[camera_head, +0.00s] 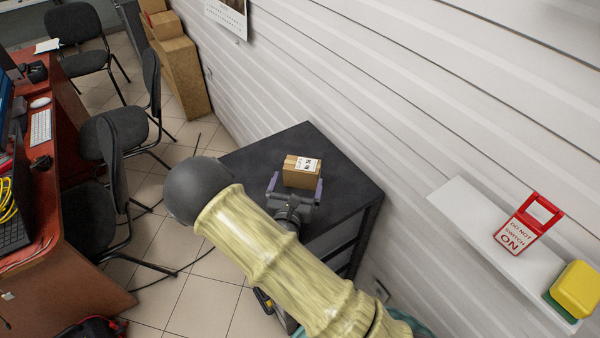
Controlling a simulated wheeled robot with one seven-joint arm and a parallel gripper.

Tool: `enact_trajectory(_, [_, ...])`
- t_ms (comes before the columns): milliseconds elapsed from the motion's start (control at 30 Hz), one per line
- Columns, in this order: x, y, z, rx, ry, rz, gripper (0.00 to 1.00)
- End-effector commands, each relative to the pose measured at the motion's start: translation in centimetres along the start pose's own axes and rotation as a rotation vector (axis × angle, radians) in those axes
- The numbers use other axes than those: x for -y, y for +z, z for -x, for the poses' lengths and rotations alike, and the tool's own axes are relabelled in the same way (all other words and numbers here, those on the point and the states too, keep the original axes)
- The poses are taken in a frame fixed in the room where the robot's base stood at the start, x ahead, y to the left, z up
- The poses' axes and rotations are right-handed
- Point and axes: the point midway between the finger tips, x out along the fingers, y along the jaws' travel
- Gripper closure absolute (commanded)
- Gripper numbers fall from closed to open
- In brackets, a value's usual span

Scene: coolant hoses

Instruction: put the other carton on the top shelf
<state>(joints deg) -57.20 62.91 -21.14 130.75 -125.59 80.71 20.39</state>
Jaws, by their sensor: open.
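One small brown carton (302,174) with a white printed label lies on the dark top of a shelf unit (262,160) against the white wall. My gripper (295,187) is open, with one finger at the carton's left side and the other at its right side. I cannot tell whether the fingers touch it. My arm in its pale yellow sleeve hides the front of the unit and most of its lower part. No second small carton of this kind shows.
A white wall shelf (480,235) at right holds a red "do not switch on" tag (527,222) and a yellow-green sponge-like block (575,289). Larger cardboard boxes (181,62) stand by the wall. Black chairs (115,130) and a red desk (75,245) crowd the left.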

Motion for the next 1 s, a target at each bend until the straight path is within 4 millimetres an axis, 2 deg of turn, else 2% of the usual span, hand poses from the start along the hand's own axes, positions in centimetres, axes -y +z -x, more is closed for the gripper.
enact_trajectory(100, [-0.1, -0.1, 2.2, -0.001, 0.002, 0.001, 0.0])
enact_trajectory(300, [0.0, 0.0, 4.0, 0.001, 0.0, 0.0, 0.0])
enact_trajectory(1000, [0.0, 0.0, 4.1, 0.001, 0.0, 0.001, 0.0])
